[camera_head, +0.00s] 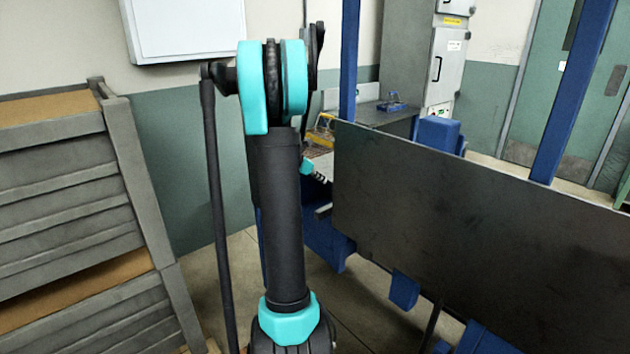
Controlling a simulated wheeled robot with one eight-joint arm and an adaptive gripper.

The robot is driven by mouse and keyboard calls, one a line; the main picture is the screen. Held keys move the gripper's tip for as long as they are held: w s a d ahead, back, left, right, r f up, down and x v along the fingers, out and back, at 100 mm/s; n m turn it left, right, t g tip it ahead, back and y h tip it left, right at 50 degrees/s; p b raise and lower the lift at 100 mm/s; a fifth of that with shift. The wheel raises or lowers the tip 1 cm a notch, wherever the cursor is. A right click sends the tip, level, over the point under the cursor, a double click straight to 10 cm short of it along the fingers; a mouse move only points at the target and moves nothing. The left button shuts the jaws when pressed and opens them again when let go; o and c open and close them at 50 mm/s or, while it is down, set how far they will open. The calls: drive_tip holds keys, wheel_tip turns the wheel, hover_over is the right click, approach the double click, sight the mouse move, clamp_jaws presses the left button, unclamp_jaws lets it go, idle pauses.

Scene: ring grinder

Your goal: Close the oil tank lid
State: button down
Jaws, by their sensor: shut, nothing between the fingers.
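I cannot make out the oil tank or its lid in the head view. My own arm, black with teal joints, stands upright in the middle and covers part of the blue machine (325,238). My gripper is not visible. A small teal part and a coiled piece show just right of my arm, beside the machine, but I cannot tell what they belong to.
A large dark panel (470,240) fills the lower right, with blue posts (578,90) rising by it. Stacked grey crates (70,190) stand at the left. A grey cabinet (435,65) and a green door (580,85) are behind. Some bare floor (240,270) shows between crates and machine.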

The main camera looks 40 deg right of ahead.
drive_tip(key=shift+d, duration=0.2)
drive_tip(key=d, duration=0.5)
drive_tip(key=w+d, duration=0.1)
drive_tip(key=d, duration=0.9)
drive_tip(key=shift+w+d, duration=0.1)
drive_tip(key=shift+w, duration=0.05)
